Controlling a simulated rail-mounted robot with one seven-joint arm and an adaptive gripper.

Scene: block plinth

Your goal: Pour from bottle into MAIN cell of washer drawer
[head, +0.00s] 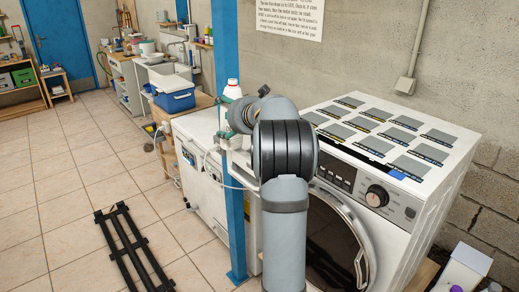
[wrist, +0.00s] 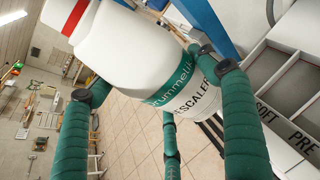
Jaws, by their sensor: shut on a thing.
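My gripper (wrist: 150,80) is shut on a white bottle (wrist: 125,50), its green fingers around the bottle's sides. The bottle has a teal label, partly readable as "ESCALER", and a red band near its top. The washer drawer (wrist: 257,60) is open at the right of the wrist view, to the right of the bottle. Its grey cells carry the words "SOFT" and "PRE"; no "MAIN" label shows. My arm hides the drawer in the head view.
A blue post (head: 235,200) stands close to my arm. The white washer (head: 440,130) has several flat grey panels on its top. A blue cooler box (head: 174,102) sits behind on a bench. A black frame (head: 130,245) lies on the tiled floor, which is otherwise largely clear.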

